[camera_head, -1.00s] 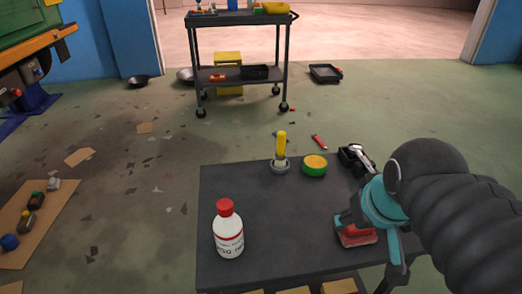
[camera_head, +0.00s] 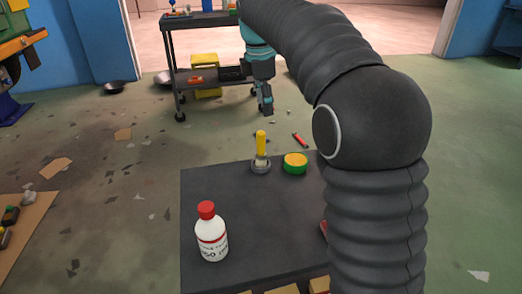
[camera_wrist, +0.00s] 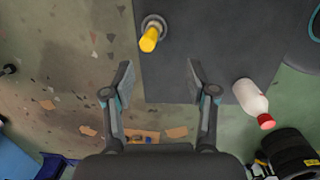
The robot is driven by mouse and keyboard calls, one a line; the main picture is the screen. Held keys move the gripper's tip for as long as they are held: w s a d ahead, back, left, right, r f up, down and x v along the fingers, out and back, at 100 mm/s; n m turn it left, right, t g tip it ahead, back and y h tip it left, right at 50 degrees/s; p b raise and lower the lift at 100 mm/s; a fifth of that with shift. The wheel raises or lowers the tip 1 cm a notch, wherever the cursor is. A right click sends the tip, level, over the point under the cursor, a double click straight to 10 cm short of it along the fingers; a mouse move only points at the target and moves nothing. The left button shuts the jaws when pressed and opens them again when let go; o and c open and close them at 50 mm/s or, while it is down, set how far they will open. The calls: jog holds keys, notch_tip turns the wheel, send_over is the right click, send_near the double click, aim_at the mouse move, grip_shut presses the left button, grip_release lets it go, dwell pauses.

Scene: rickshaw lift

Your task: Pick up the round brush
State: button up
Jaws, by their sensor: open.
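The round brush (camera_head: 261,145) stands upright near the far edge of the dark table (camera_head: 245,220), with a yellow handle on top and a grey round base. In the wrist view the brush (camera_wrist: 152,38) shows from above at the table's edge, upper left of centre. My gripper (camera_head: 266,106) is in the air beyond the table's far edge, with its fingers pointing down. In the wrist view my gripper (camera_wrist: 159,80) is open, with nothing between its fingers. The brush lies ahead of the fingertips there, apart from them.
A white bottle with a red cap (camera_head: 211,237) stands at the table's near left. A green and yellow round item (camera_head: 295,163) sits just right of the brush. My arm hides the table's right side. A dark trolley (camera_head: 205,75) stands behind. The table's middle is clear.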

aim_at(262, 143)
jog(key=w+f, duration=0.1)
jog(key=f, duration=0.2)
jog(key=w+a+f+n+b, duration=0.1)
jog(key=f, duration=0.2)
jog(key=w+f+n+b, duration=0.1)
jog(key=f, duration=0.3)
jog(key=shift+w+a, duration=0.15)
jog(key=shift+a, duration=0.05)
jog(key=shift+d+f+b, duration=0.2)
jog(key=shift+f+b, duration=0.05)
jog(key=shift+f, duration=1.05)
jog(key=shift+d+f+b, duration=0.2)
jog(key=shift+f+b, duration=0.05)
jog(key=shift+f, duration=1.05)
grip_shut()
